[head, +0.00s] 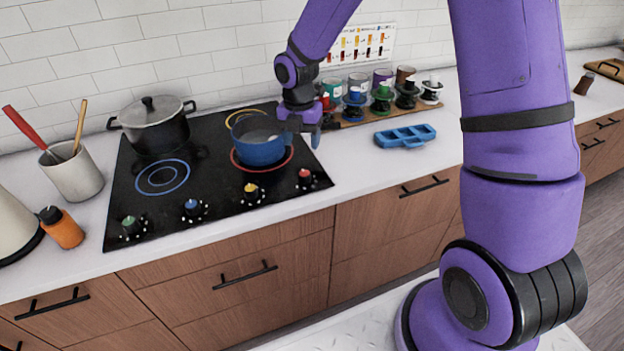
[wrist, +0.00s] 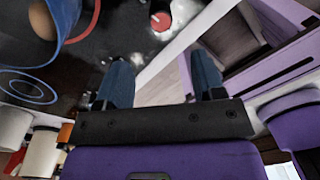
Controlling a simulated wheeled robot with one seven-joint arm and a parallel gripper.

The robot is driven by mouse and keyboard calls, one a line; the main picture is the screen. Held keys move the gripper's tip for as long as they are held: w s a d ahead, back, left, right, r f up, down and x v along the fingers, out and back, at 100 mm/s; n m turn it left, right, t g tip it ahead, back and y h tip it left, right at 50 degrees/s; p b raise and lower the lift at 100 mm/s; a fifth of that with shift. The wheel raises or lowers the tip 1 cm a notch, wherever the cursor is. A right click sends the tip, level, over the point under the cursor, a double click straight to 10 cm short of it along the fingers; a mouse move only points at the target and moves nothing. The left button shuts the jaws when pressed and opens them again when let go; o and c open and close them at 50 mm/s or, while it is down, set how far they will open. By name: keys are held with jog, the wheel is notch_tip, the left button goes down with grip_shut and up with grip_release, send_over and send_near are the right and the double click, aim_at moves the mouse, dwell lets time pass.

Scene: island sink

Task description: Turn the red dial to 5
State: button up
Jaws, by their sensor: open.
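The red dial (head: 304,178) stands at the right front corner of the black cooktop (head: 205,165). It also shows in the wrist view (wrist: 160,21), near the top middle, beyond my fingertips. Marks surround the dial, but they are too small to read. In the head view my gripper (head: 302,130) is behind the dial, by the right side of the blue pot. In the wrist view my gripper (wrist: 161,75) has its two dark blue fingers wide apart with nothing between them. It is clear of the dial.
The blue pot (head: 258,146) sits on the red burner ring close to my gripper. Yellow (head: 251,191), blue (head: 192,207) and green (head: 130,225) dials line the cooktop's front. A blue tray (head: 405,136) lies right.

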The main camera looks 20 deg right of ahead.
aim_at(304, 173)
jog(key=shift+s+f, duration=0.1)
jog(key=shift+f, duration=0.5)
notch_tip(304, 173, down, 10)
jog(key=shift+s+d+r, duration=0.1)
jog(key=shift+d, duration=0.05)
jog(key=c, duration=0.9)
